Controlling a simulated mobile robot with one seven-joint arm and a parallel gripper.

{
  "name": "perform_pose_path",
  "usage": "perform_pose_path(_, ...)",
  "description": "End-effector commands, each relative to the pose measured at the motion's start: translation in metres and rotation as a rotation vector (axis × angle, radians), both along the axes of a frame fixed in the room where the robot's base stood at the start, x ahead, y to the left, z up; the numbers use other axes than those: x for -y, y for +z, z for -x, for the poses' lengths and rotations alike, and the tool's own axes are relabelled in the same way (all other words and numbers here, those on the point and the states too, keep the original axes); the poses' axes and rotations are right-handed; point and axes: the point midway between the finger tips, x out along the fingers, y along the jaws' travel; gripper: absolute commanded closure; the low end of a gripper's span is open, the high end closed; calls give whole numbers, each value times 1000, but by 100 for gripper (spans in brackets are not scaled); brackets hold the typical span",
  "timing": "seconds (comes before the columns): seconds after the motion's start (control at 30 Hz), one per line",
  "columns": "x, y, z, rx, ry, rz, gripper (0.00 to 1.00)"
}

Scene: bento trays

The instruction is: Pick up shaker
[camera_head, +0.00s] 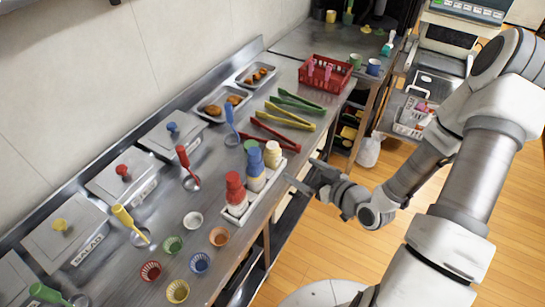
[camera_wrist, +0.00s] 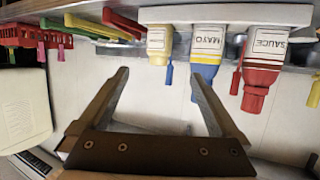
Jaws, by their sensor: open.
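Three labelled condiment containers stand in a row in a white tray (camera_head: 252,209) at the counter's front edge. They are a cream-coloured one (camera_head: 272,154), a blue and cream one (camera_head: 255,170) and a red one (camera_head: 235,190). I cannot tell for sure which is the shaker. In the wrist view a yellow-ended one (camera_wrist: 160,42), one marked MAYO (camera_wrist: 206,45) and a red one marked SAUCE (camera_wrist: 266,62) show. My gripper (camera_head: 301,170) is open and empty, beside the row at the counter edge. In the wrist view its fingertips (camera_wrist: 159,72) frame the yellow-ended container, apart from it.
Red tongs (camera_head: 275,132), yellow tongs (camera_head: 289,115) and green tongs (camera_head: 300,103) lie beyond the containers. A red basket (camera_head: 326,74) stands farther along. Small coloured cups, ladles and lidded bins fill the counter's near part. Open floor (camera_head: 330,225) lies in front of the counter.

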Motion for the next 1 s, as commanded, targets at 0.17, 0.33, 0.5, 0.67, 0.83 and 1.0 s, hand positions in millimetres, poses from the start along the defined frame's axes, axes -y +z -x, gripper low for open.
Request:
perform_pose_path(0.17, 2, -6, -6, 7, -1, 2, 2)
perform_pose_path(0.33, 0, -7, -10, 7, -1, 1, 2)
perform_pose_path(0.5, -2, -8, -13, 6, 0, 1, 2)
perform_pose_path(0.67, -4, -10, -16, 6, 0, 3, 2)
perform_pose_path(0.83, -7, -12, -17, 4, -2, 6, 2)
perform_pose_path(1.0, -14, -14, -22, 1, -1, 5, 2)
